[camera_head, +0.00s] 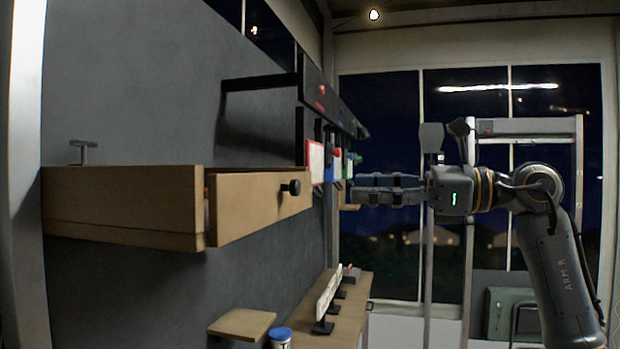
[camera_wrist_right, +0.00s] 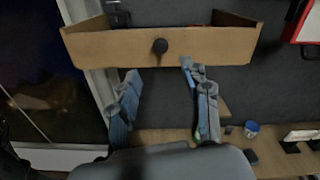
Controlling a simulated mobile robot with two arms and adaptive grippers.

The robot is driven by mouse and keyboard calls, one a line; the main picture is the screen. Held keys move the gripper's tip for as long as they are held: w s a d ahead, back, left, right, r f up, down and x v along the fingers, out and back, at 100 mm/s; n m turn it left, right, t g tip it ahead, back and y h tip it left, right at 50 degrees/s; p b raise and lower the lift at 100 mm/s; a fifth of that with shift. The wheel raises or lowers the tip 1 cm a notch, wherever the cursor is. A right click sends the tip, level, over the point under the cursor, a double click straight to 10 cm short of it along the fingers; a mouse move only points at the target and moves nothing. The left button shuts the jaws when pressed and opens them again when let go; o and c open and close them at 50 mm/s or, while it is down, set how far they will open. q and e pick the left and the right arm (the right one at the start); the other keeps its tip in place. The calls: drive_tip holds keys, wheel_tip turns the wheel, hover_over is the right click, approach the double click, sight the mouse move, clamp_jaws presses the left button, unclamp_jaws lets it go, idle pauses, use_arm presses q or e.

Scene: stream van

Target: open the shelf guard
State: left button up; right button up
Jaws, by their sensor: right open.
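The shelf guard looks like the wooden front panel (camera_head: 258,205) with a round black knob (camera_head: 291,187), on a wall-mounted wooden shelf box (camera_head: 120,212). A narrow gap shows between the panel and the box's side. In the right wrist view the panel (camera_wrist_right: 95,48) spans the top, with the knob (camera_wrist_right: 160,46) near its middle. My right gripper (camera_head: 352,188) is open and empty, at about knob height and apart from it. In the right wrist view its fingers (camera_wrist_right: 157,85) spread to either side below the knob. My left gripper is not in view.
A rack with red, blue and green items (camera_head: 330,160) hangs on the wall behind the gripper. Space between knob and fingertips looks clear.

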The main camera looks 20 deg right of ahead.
sight(299, 188)
drive_tip(key=p+x, duration=0.3)
drive_tip(key=x, duration=0.5)
drive_tip(key=shift+w+a+r, duration=0.1)
drive_tip(key=shift+w+a, duration=0.15)
drive_tip(key=shift+w, duration=0.1)
drive_tip(key=shift+w+a, duration=0.15)
drive_tip(key=shift+a, duration=0.15)
drive_tip(key=shift+w+a, duration=0.15)
drive_tip(key=c, duration=0.9)
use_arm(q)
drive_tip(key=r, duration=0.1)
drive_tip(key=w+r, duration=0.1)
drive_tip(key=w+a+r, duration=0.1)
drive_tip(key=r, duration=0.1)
use_arm(e)
clamp_jaws()
